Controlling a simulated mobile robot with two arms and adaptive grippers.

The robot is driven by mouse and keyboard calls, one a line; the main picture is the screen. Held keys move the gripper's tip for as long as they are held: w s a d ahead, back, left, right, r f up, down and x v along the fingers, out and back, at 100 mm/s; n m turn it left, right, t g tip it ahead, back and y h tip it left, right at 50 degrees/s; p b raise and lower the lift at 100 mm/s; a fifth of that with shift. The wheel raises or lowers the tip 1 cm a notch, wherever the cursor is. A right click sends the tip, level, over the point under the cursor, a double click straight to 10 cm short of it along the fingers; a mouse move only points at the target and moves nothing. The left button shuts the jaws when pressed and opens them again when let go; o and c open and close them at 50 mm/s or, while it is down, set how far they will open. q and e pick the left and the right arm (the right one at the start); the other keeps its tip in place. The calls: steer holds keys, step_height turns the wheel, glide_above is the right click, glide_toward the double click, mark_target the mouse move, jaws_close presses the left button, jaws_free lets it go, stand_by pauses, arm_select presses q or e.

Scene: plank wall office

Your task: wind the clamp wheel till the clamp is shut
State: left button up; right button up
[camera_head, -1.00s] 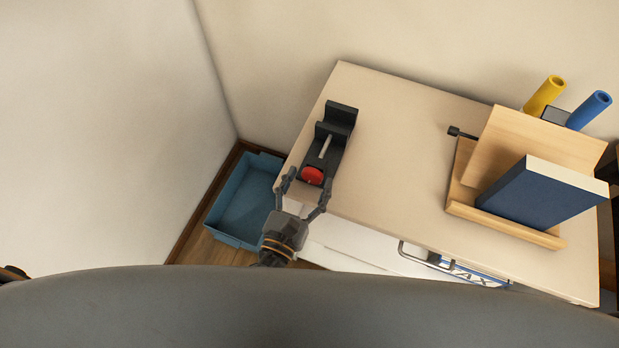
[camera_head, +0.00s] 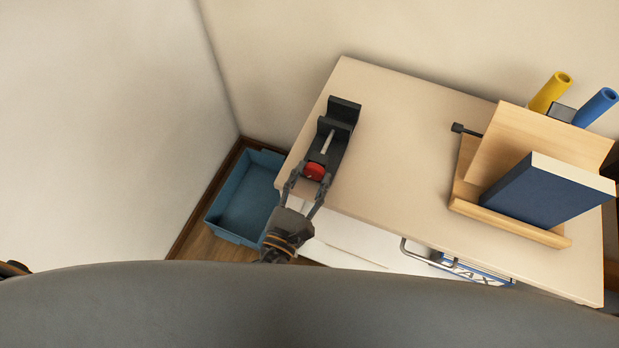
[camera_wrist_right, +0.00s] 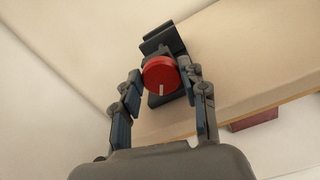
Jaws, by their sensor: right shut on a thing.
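The clamp (camera_head: 340,118) is a dark block vise on the near left corner of the table, with a pale screw rod along its middle. A gap shows between its two upright jaws. Its red wheel (camera_head: 315,172) is at the end facing me. My right gripper (camera_head: 309,181) is shut on the wheel, with a finger on either side. In the right wrist view, the wheel (camera_wrist_right: 160,74) has a pale mark at its lower edge and sits between the fingertips (camera_wrist_right: 165,80). The clamp body is partly hidden behind the wheel there. My left gripper is not in view.
The pale table (camera_head: 400,150) is clear between the clamp and a wooden stand (camera_head: 510,222) holding a dark blue book (camera_head: 545,195). Yellow (camera_head: 550,92) and blue (camera_head: 596,107) tubes stand behind. A blue bin (camera_head: 245,200) is on the floor left of the table.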

steer(key=shift+d+m+b, duration=0.15)
steer(key=shift+m+b, duration=0.5)
steer(key=shift+m, duration=1.15)
steer(key=o, duration=1.2)
steer(key=shift+w, duration=0.1)
steer(key=shift+c, duration=0.2)
